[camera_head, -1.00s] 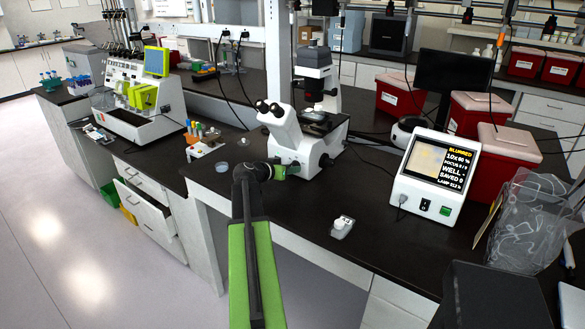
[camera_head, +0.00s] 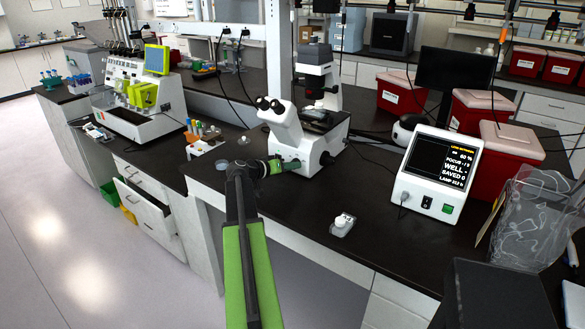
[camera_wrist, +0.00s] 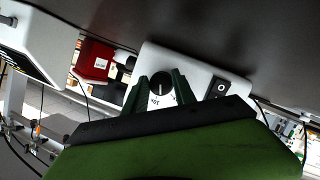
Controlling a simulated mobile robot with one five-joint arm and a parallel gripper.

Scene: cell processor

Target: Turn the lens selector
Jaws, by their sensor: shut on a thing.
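The white microscope (camera_head: 292,136) stands on the dark bench. The lens selector (camera_wrist: 161,88) is a dark round knob on its white panel, with a light pointer line and a partly visible "10" mark, seen in the wrist view. My gripper (camera_wrist: 162,79) has its two dark green fingers on either side of the knob and is shut on it. In the head view my gripper (camera_head: 279,166) reaches the lower left side of the microscope and hides the knob. The screen unit (camera_head: 436,172) has a black picture with a yellow line that seems to read "LENS BETWEEN".
A small white item on a clear tray (camera_head: 342,224) lies on the bench front. Red bins (camera_head: 505,150) stand behind the screen unit. A rack of tubes (camera_head: 204,136) and a clear dish (camera_head: 222,165) are left of my gripper. An open drawer (camera_head: 150,206) juts out lower left.

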